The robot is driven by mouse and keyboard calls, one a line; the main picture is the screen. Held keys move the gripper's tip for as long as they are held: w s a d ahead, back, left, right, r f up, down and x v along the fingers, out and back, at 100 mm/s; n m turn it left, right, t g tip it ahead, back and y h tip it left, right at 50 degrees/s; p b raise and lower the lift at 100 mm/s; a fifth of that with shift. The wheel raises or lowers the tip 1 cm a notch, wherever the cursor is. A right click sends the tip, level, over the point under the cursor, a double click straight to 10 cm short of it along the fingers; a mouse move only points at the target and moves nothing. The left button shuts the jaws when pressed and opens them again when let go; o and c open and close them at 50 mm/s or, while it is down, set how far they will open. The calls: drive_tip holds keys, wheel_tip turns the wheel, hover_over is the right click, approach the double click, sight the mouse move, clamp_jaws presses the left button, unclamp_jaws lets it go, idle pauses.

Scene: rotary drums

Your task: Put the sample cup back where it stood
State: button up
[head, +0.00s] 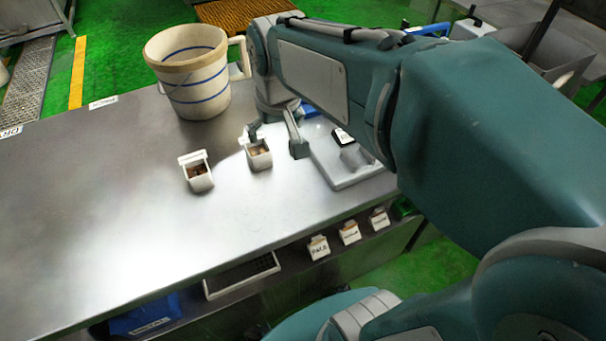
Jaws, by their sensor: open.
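Two small white square cups with brown contents stand on the steel table (90,205). The left cup (199,183) stands apart from my gripper. The right cup (260,162) stands upright just below and beside my gripper's left finger. I cannot tell from the picture which of the two is the sample cup. My gripper (275,143) is open, with its fingers pointing down and spread. One finger is at the right cup's back edge and the other is to its right. I cannot tell whether a finger touches the cup.
A large cream bucket with blue stripes (190,72) stands behind the cups. A pale flat device (350,180) is right of my gripper. Several labelled white boxes (319,248) sit on a lower shelf at the front. The table's left side is clear.

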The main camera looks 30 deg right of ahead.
drive_tip(key=s+t, duration=0.2)
drive_tip(key=s, duration=1)
drive_tip(key=shift+f, duration=0.4)
